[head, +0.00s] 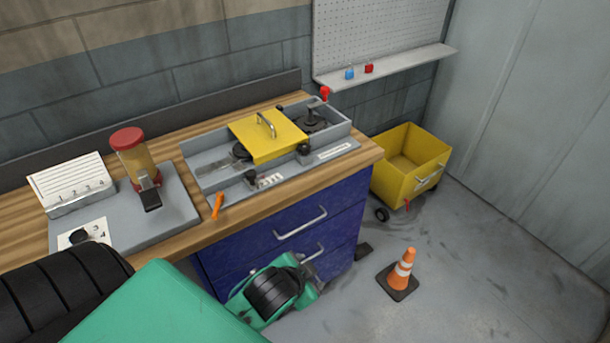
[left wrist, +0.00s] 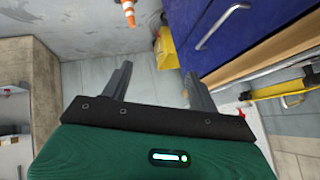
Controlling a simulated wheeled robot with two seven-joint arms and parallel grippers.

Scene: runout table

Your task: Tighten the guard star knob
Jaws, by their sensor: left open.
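The yellow guard (head: 262,140), with a metal handle on top, sits across the grey runout machine (head: 215,150) on the wooden bench. A dark knob (head: 303,149) stands at the guard's front right corner; it looks like the star knob, but its lobes are too small to make out. Another dark knob (head: 250,177) is on the machine's front edge. My left gripper (left wrist: 157,72) is open and empty in the left wrist view, away from the knobs, pointing toward the floor beside the blue cabinet. My right gripper is not in view.
The blue drawer cabinet (head: 285,258) has protruding handles. An orange tool (head: 217,206) lies at the machine's front left. A red-topped dispenser (head: 128,140) and a white card rack (head: 70,180) stand left. A yellow cart (head: 388,185) and traffic cone (head: 402,270) are on the floor right.

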